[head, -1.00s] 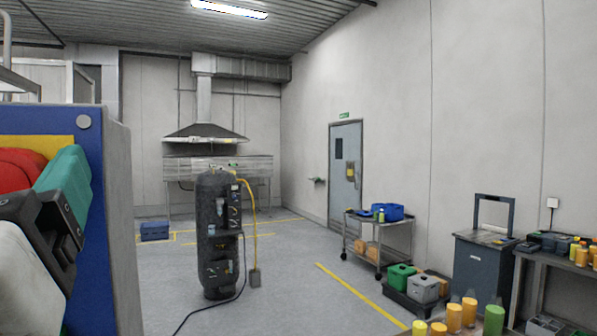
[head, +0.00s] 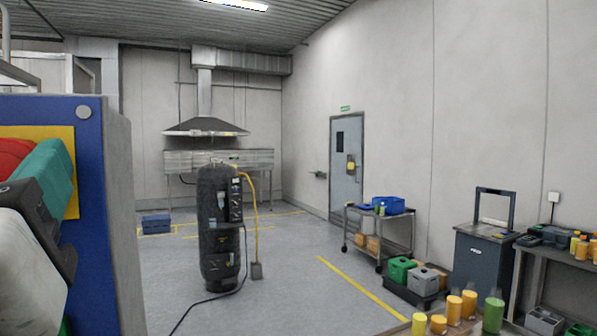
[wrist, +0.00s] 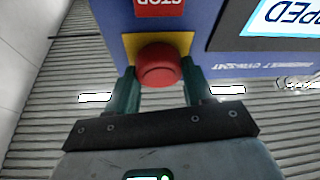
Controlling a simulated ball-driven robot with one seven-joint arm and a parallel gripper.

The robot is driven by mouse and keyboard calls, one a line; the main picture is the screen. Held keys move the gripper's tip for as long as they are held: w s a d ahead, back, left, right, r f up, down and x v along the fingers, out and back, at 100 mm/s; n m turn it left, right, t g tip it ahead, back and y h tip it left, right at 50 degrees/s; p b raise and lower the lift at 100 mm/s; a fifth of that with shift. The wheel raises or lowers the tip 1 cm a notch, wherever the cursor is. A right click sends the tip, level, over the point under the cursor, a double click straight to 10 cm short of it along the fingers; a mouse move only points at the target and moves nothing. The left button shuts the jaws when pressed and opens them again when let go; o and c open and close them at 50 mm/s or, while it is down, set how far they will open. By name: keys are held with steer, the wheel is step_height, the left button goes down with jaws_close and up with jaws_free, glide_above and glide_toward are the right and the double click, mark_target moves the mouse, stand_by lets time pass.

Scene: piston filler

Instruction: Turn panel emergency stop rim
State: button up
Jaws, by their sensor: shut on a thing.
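The emergency stop is a round red button (wrist: 159,66) on a yellow plate (wrist: 130,44), set on the blue panel (wrist: 200,22). In the wrist view my gripper (wrist: 160,84) has its two green fingers on either side of the red rim, shut on it. In the head view the red button (head: 14,155) shows at the left edge, partly hidden by my gripper (head: 45,180). The yellow plate (head: 62,136) and blue panel (head: 90,220) show behind it. The finger contact is hidden in the head view.
A label reading STOP (wrist: 159,3) sits beside the button, and a display (wrist: 275,25) is at the upper right of the wrist view. A dark tank (head: 219,225) with a hose stands mid-floor. Bottles (head: 455,308) and a cart (head: 378,232) are at right. Open floor lies between.

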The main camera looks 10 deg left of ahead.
steer(key=shift+f+m+b, duration=0.1)
steer(key=shift+m+b, duration=0.25)
steer(key=shift+m, duration=0.05)
steer(key=shift+s+m+t+h+b, duration=0.1)
steer(key=shift+m+t+h+b, duration=0.3)
steer(key=shift+m+h+b, duration=1)
steer(key=shift+w+m+t+h+b, duration=0.1)
steer(key=shift+m+t+h+b, duration=0.55)
steer(key=shift+m, duration=1.5)
steer(key=shift+s+m+t+h+b, duration=0.15)
steer(key=shift+m+h+b, duration=0.5)
steer(key=shift+m+b, duration=0.95)
steer(key=shift+m, duration=0.45)
steer(key=o, duration=1.1)
steer(key=shift+c, duration=0.2)
